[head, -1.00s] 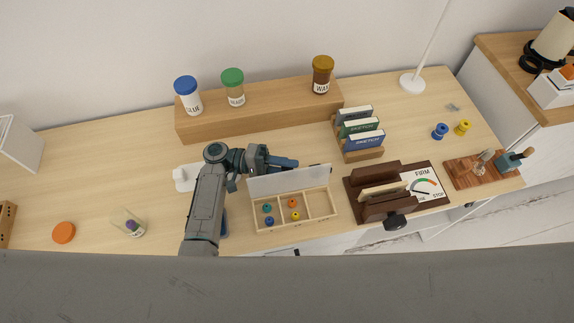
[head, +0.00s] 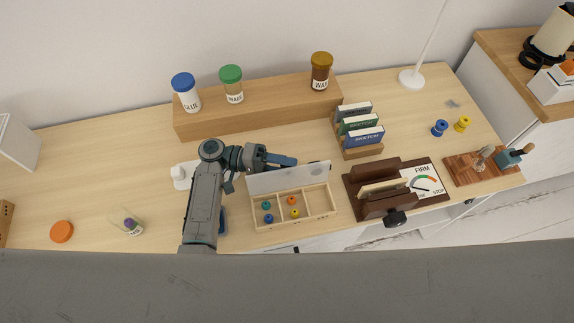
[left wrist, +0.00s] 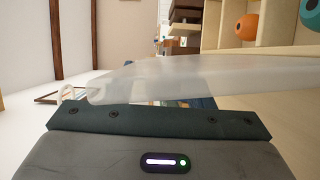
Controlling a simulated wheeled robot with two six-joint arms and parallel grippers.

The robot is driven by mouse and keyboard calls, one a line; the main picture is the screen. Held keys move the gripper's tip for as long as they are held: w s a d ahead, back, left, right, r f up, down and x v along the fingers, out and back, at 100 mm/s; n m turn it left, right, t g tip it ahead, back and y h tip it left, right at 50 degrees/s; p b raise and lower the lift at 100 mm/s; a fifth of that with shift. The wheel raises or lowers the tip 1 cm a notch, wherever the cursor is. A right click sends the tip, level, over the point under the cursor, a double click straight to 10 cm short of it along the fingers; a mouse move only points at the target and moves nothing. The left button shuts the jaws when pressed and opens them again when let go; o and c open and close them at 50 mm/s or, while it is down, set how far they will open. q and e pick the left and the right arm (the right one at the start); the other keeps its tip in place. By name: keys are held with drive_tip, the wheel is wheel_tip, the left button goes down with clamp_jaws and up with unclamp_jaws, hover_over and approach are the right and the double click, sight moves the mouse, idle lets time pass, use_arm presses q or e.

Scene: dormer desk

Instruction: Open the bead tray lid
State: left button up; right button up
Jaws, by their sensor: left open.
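The bead tray (head: 318,203) is a light wooden box with compartments near the desk's front edge. Its frosted lid (head: 290,178) stands raised along the tray's back side. Teal, orange, blue and yellow beads lie in the compartments. My left gripper (head: 282,161) is open just behind the top of the lid, pointing right. In the left wrist view the translucent lid (left wrist: 215,72) spans the picture close in front of the gripper, with orange and teal beads beyond it. I cannot tell whether the gripper touches the lid. My right gripper is not in view.
A wooden riser (head: 255,108) with several jars stands behind. Sketch cards in a holder (head: 360,150) and a dark wooden clamp device (head: 375,200) stand to the right of the tray. An orange disc (head: 62,231) and a tipped jar (head: 130,224) lie at left.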

use_arm(q)
drive_tip(key=w+a+b, duration=0.2)
drive_tip(key=a+b, duration=0.1)
drive_tip(key=a, duration=0.7)
drive_tip(key=shift+a, duration=0.15)
drive_tip(key=shift+r, duration=0.1)
